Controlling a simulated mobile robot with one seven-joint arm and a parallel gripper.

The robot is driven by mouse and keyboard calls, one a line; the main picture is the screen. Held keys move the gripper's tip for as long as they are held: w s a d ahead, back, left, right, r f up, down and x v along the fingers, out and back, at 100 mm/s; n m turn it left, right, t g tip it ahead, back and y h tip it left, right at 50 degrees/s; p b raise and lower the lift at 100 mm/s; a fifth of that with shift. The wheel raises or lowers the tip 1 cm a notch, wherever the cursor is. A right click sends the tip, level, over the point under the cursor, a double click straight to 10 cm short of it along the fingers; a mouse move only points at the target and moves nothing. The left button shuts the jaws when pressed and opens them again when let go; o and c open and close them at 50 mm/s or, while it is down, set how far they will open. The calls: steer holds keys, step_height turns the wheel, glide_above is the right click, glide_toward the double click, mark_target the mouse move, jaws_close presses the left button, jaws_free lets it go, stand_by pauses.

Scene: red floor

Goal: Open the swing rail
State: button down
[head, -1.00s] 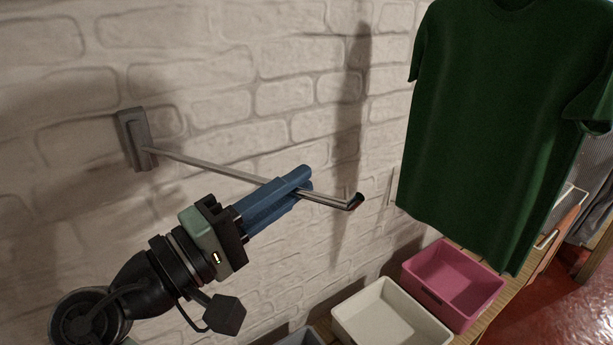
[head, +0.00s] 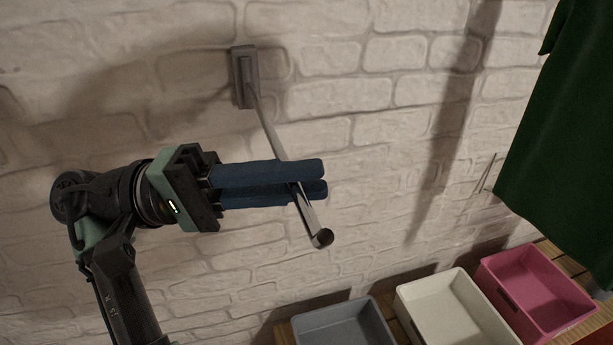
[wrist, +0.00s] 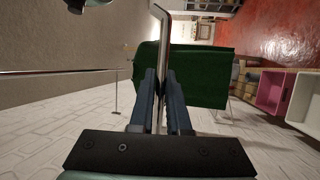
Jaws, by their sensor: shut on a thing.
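The swing rail (head: 268,130) is a thin metal bar on a grey bracket (head: 244,77) fixed to the white brick wall. It points out from the wall toward the lower right and ends in a dark tip. My gripper (head: 308,181), with two blue fingers, comes from the left and is shut on the rail near its outer end. In the wrist view the rail (wrist: 163,40) runs up between the fingers (wrist: 160,85), with its bent end beyond them.
A green shirt (head: 565,150) hangs at the right. Below stand a grey bin (head: 345,310), a white bin (head: 450,290) and a pink bin (head: 530,270) on a wooden surface. The wall around the bracket is bare.

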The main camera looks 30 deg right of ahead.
steer(key=c, duration=0.9)
jaws_free()
steer(key=b+v, duration=0.3)
steer(key=v, duration=0.2)
steer(key=shift+w+a+f+b, duration=0.15)
steer(key=shift+a+f+b, duration=0.1)
steer(key=shift+b, duration=0.15)
steer(key=shift+b+v, duration=0.6)
steer(key=shift+v, duration=0.35)
steer(key=shift+r, duration=0.15)
